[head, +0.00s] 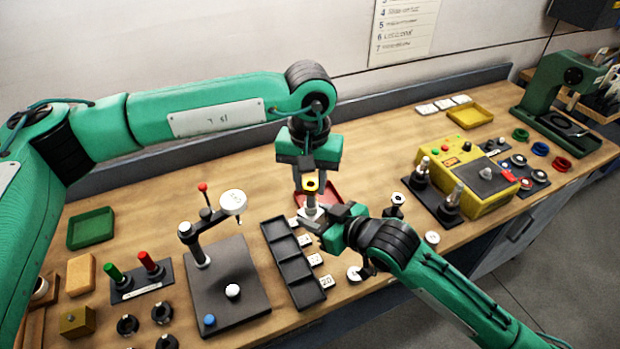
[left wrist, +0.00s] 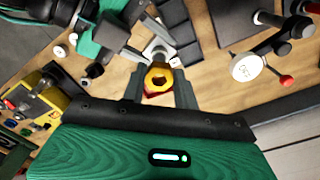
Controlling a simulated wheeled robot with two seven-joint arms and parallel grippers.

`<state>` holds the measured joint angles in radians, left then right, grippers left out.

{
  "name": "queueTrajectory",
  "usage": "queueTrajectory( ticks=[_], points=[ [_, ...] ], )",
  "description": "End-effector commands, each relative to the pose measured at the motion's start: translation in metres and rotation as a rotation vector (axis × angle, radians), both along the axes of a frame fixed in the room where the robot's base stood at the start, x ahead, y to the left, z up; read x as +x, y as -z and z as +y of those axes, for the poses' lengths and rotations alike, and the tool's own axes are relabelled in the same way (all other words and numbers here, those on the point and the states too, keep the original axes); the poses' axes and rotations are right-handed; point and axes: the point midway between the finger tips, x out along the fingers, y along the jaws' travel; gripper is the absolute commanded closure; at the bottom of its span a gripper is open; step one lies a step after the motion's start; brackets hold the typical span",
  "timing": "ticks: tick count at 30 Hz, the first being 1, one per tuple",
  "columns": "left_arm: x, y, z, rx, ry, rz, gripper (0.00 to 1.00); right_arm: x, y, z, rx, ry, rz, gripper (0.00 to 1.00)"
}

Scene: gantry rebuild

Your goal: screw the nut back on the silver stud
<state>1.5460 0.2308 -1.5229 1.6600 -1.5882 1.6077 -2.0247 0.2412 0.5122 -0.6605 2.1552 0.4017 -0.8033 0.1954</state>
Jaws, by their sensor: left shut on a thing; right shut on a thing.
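My left gripper (head: 310,185) points down and is shut on a yellow hexagonal nut (head: 311,183). The nut also shows between the fingers in the left wrist view (left wrist: 158,77). The silver stud (head: 311,201) stands upright directly under the nut on a pale base (head: 309,214). I cannot tell whether the nut's thread is on the stud. My right gripper (head: 326,218) comes in low from the right and is shut at the stud's base, which its fingers partly hide. The base also shows in the left wrist view (left wrist: 155,48).
A red tray (head: 329,192) lies just behind the stud. A black compartment tray (head: 291,268) with numbered white tags is at the front left. A grey plate with a post (head: 235,290) stands further left. A yellow control box (head: 462,172) stands right.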

Motion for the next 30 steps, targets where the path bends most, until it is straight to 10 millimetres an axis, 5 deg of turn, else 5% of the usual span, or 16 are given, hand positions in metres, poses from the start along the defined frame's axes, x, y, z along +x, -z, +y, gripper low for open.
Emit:
queueTrajectory(
  ticks=[30],
  points=[
    [-0.0001, 0.0054, -0.0002, 0.000, 0.000, 0.000, 0.92, 0.0002, -0.0014, 0.0002, 0.001, 0.000, -0.003, 1.00]
  ],
)
